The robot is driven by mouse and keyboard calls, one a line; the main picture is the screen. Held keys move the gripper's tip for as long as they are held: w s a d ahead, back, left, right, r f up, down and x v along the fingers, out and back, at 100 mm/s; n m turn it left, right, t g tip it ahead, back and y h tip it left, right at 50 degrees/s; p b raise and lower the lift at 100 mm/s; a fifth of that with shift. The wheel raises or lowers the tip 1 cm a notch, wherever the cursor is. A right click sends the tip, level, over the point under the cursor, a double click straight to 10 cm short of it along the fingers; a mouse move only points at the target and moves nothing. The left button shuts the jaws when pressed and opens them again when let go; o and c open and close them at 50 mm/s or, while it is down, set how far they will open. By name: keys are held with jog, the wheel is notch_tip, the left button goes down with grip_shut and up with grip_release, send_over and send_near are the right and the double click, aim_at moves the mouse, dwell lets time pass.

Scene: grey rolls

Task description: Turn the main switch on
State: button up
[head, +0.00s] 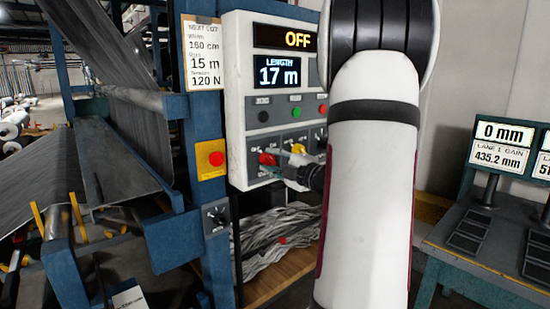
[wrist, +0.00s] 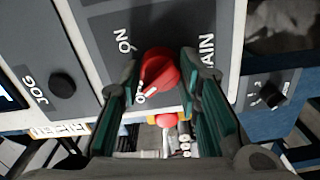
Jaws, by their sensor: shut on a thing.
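The main switch is a red rotary knob (head: 267,159) at the lower left of the white control panel (head: 236,110). In the wrist view the red knob (wrist: 160,70) sits between my fingers, with "ON" printed to its upper left and "MAIN" to its right. White marks show near its lower left side; the label there is partly hidden. The display (head: 285,38) at the top of the panel reads "OFF". My gripper (wrist: 160,78) is shut on the knob, coming from the right in the head view, where my arm hides the panel's right part.
A yellow knob (head: 298,149) sits right beside the main switch. Black, green and red buttons are above. A red stop button (head: 216,158) on a yellow plate and a small black rotary switch (head: 215,215) are on the blue post at left.

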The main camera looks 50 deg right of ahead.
jog(key=m+p, duration=0.4)
jog(key=shift+s+r, duration=0.1)
jog(key=m+p, duration=0.3)
jog(key=m, duration=0.1)
jog(key=shift+p, duration=0.35)
jog(key=m+p, duration=0.4)
jog(key=shift+s+m, duration=0.1)
jog(key=shift+m, duration=0.2)
jog(key=m+p, duration=0.3)
jog(key=shift+f, duration=0.2)
jog(key=o, duration=1.2)
jog(key=shift+w, duration=0.2)
jog(key=shift+c, duration=0.2)
jog(key=v, duration=1.2)
